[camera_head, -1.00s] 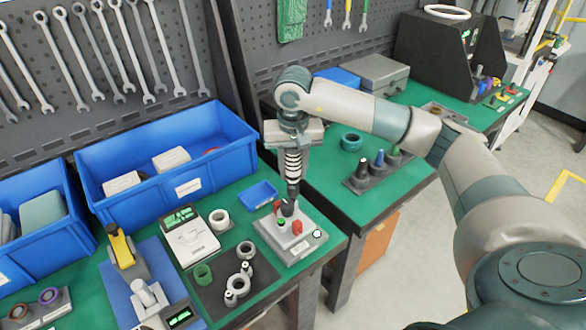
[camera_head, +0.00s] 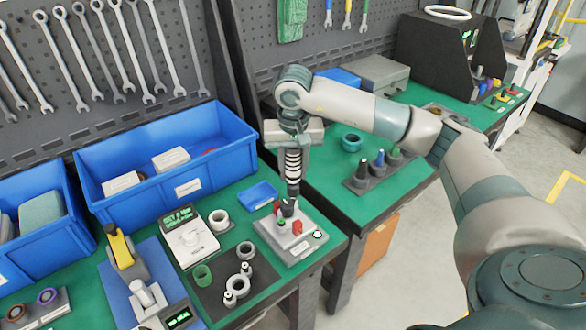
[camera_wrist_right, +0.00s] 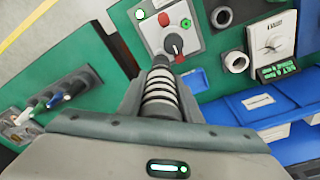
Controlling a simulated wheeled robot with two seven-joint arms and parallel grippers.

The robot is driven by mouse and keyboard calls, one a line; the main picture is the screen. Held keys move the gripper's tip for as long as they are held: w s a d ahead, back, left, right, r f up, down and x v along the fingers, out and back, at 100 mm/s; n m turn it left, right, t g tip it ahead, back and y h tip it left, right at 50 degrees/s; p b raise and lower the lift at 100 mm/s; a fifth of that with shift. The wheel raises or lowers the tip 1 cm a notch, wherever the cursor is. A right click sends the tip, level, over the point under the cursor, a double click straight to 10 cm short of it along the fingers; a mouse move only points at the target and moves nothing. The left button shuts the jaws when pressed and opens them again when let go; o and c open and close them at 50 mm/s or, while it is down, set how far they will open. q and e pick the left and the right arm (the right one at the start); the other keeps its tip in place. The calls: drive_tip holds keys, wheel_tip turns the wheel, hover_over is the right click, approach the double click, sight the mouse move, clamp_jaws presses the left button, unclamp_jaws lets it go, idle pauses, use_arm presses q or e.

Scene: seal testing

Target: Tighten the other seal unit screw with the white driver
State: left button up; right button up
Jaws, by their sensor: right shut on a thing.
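My right gripper (camera_head: 291,146) is shut on the white driver (camera_head: 292,165), which has a white handle with dark bands. It also shows in the wrist view, with the driver (camera_wrist_right: 162,95) between the fingers. The driver is nearly upright, its tip down at the dark round part of the grey seal unit (camera_head: 269,233). The unit also shows in the wrist view (camera_wrist_right: 154,35), with red parts, a green screw and a white round spot on its top. Whether the tip is seated in a screw cannot be told. My left gripper is not in view.
A small blue tray (camera_head: 262,195) stands close behind the unit. A white meter (camera_head: 188,238) and a dark mat (camera_head: 222,295) with metal rings lie to its left. A rack of drivers (camera_head: 370,178) stands on the bench to the right. A large blue bin (camera_head: 225,140) is behind.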

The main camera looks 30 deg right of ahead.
idle(0.3)
drive_tip(key=shift+f, duration=0.25)
drive_tip(key=shift+d+f+b, duration=0.35)
drive_tip(key=shift+f+b, duration=0.3)
drive_tip(key=shift+b, duration=0.15)
